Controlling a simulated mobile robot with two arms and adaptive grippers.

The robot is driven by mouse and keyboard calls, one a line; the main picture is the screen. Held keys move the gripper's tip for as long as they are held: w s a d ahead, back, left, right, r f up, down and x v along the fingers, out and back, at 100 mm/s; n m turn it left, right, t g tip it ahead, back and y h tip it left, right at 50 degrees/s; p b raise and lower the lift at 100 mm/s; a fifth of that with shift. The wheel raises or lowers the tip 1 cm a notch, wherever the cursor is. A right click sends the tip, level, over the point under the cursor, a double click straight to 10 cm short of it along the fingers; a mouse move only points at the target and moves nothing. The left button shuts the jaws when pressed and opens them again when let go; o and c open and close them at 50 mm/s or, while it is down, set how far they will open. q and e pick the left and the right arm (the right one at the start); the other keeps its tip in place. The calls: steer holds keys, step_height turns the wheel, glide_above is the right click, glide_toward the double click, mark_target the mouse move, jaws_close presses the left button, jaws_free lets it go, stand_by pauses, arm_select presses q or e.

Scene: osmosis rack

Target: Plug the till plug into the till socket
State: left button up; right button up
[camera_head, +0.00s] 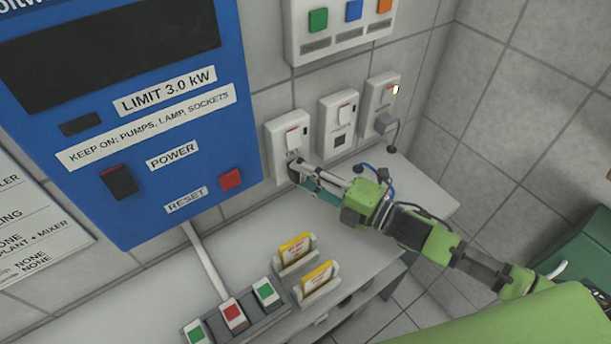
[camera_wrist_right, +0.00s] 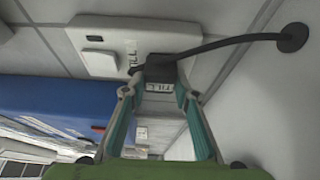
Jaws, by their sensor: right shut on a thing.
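The till socket (camera_head: 282,156) is the leftmost of the white wall sockets above the counter, with a switch on its upper part. In the right wrist view the socket (camera_wrist_right: 100,32) is a white plate marked TILL. The dark till plug (camera_head: 293,174) is at the socket's lower part; in the wrist view the plug (camera_wrist_right: 162,69) is close against the plate. I cannot tell how deep it sits. My right gripper (camera_head: 303,176) is shut on the plug, its teal-padded fingers (camera_wrist_right: 155,95) on either side of it. My left gripper is out of view.
A black cable (camera_wrist_right: 225,42) runs from the plug to a round grommet (camera_wrist_right: 292,37). Other sockets (camera_head: 339,121) stand to the right, the far one with a grey plug (camera_head: 384,123). A blue panel (camera_head: 150,110) is at left. Card holders (camera_head: 320,291) and switches (camera_head: 232,316) stand on the counter.

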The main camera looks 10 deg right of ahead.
steer(key=shift+w+a, duration=0.1)
steer(key=shift+w, duration=0.2)
steer(key=o, duration=1.1)
steer(key=v, duration=1.2)
